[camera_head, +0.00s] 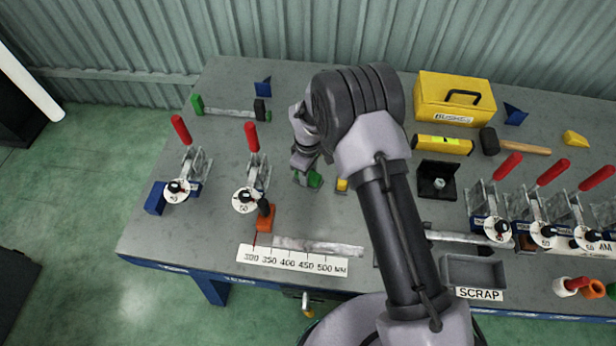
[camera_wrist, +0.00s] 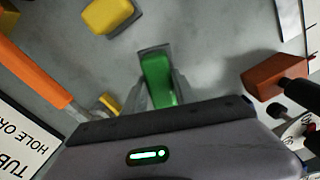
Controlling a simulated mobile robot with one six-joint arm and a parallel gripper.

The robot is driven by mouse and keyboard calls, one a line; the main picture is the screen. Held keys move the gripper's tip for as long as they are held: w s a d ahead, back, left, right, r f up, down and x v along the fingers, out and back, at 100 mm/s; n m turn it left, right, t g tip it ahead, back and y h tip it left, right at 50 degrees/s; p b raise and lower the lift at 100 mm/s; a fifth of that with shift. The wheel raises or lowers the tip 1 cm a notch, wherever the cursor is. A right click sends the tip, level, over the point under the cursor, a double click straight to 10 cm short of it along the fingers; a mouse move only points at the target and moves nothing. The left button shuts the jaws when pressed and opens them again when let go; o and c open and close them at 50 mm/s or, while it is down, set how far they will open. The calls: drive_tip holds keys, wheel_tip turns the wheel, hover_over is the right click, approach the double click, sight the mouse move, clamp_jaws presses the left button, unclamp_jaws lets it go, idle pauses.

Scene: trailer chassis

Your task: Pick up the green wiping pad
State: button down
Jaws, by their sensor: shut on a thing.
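The green wiping pad (camera_wrist: 157,80) is between the two fingers of my gripper (camera_wrist: 158,95) in the wrist view. The fingers are shut on it from both sides. In the head view the pad (camera_head: 313,179) shows as a small green block just below my gripper (camera_head: 305,168), near the middle of the grey bench. Part of the pad is hidden by the gripper. I cannot tell whether it touches the bench top.
A small yellow block (camera_head: 342,185) lies close to the right on the bench (camera_head: 225,130). An orange block with a black knob (camera_head: 265,217) stands at the lower left. Red-handled clamps (camera_head: 254,165) stand to the left. A ruler strip (camera_head: 291,261) lies at the front edge.

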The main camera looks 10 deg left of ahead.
drive_tip(key=shift+r, duration=0.1)
drive_tip(key=shift+r, duration=0.3)
drive_tip(key=r, duration=0.1)
drive_tip(key=r+p, duration=0.1)
drive_tip(key=r, duration=0.1)
drive_tip(key=shift+s+d, duration=0.1)
drive_tip(key=shift+s, duration=0.1)
drive_tip(key=s+d, duration=0.1)
drive_tip(key=s, duration=0.4)
drive_tip(key=s+d+p, duration=0.1)
drive_tip(key=s+d, duration=0.1)
drive_tip(key=s, duration=0.2)
drive_tip(key=s+d+r, duration=0.1)
drive_tip(key=s+d, duration=0.1)
drive_tip(key=s, duration=0.3)
drive_tip(key=shift+s+d+r, duration=0.1)
drive_tip(key=shift+s+d, duration=0.1)
drive_tip(key=shift+s, duration=0.1)
